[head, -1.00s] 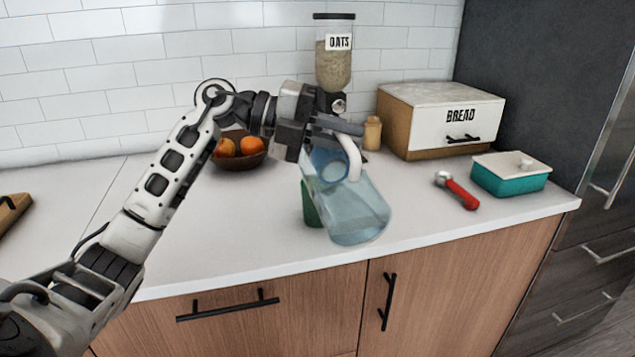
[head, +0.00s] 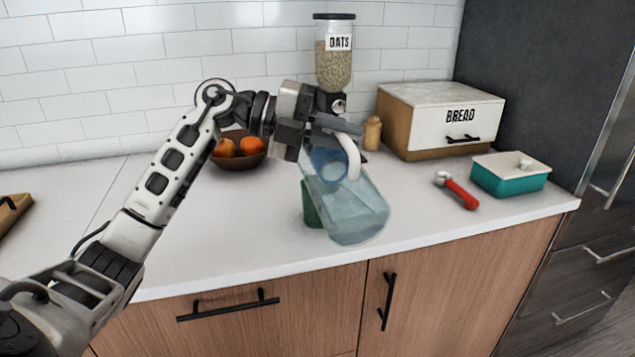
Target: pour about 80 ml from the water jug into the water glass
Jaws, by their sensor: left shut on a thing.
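The water jug (head: 345,205) is a clear bluish vessel with a white handle. My left gripper (head: 340,130) is shut on the jug's handle. The jug is tilted, its base toward the lower right and its mouth toward the upper left, near the counter's front part. A green thing (head: 311,208) shows behind the jug's left side; most of it is hidden, and I cannot tell whether it is the water glass. No water glass shows clearly elsewhere. I cannot make out the water level or any stream. My right gripper is out of view.
Behind stand a fruit bowl (head: 253,158), an oats dispenser (head: 334,75), a small wooden shaker (head: 372,133) and a bread box (head: 440,125). A red-handled tool (head: 460,193) and a teal dish (head: 510,178) lie to the right.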

